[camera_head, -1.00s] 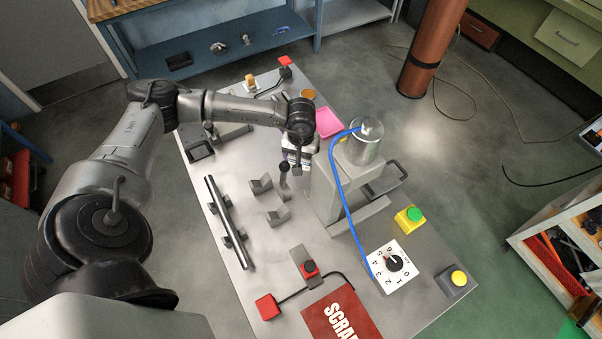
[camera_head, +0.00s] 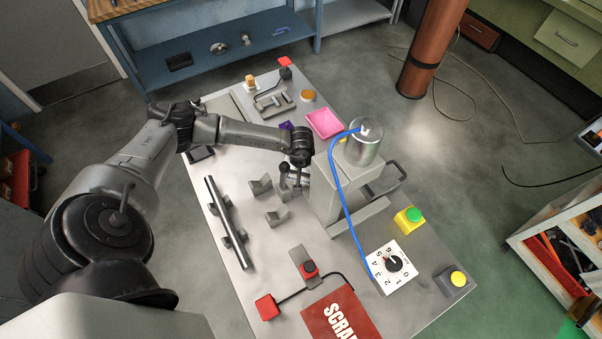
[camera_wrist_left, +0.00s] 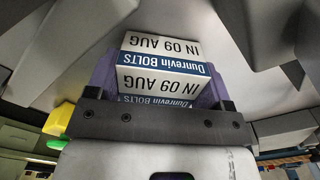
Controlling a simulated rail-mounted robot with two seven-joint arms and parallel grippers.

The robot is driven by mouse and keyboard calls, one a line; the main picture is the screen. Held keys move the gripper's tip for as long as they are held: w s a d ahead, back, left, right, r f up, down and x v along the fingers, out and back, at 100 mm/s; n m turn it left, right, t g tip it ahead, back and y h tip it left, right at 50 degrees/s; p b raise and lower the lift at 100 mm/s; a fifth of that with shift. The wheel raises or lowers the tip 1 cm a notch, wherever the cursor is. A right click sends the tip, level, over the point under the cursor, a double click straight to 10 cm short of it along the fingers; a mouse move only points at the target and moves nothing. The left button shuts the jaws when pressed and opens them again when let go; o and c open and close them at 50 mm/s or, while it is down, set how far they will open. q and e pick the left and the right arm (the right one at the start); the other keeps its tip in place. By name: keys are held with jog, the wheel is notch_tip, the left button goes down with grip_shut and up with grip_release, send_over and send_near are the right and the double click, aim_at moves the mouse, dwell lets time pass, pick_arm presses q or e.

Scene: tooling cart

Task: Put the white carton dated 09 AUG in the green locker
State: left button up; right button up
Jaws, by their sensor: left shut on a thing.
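My left gripper (camera_head: 292,184) is low over the cart top, just left of the grey press-like stand. It is shut on the white carton (camera_wrist_left: 165,62), which sits between the purple finger pads in the left wrist view. The carton has a blue band reading "Dunrevin BOLTS" and the print "IN 09 AUG", upside down in that view. In the head view the carton is mostly hidden by the wrist. I cannot make out a green locker for certain. My right gripper is not in view.
The grey stand (camera_head: 335,198) with a metal cylinder and blue hose rises close to the gripper's right. Grey V-blocks (camera_head: 277,215) and a long bar (camera_head: 226,222) lie in front and left. A pink tray (camera_head: 324,123) and a purple item (camera_head: 286,126) are behind.

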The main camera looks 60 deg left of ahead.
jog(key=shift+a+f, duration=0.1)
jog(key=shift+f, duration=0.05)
pick_arm(q)
jog(key=o, duration=0.7)
jog(key=shift+f, duration=0.15)
jog(key=o, duration=0.5)
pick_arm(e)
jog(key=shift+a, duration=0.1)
pick_arm(q)
jog(key=shift+r, duration=0.3)
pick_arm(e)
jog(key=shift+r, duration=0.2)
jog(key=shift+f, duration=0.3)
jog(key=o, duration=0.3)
pick_arm(q)
notch_tip(320, 180, up, 12)
jog(key=shift+f, duration=0.1)
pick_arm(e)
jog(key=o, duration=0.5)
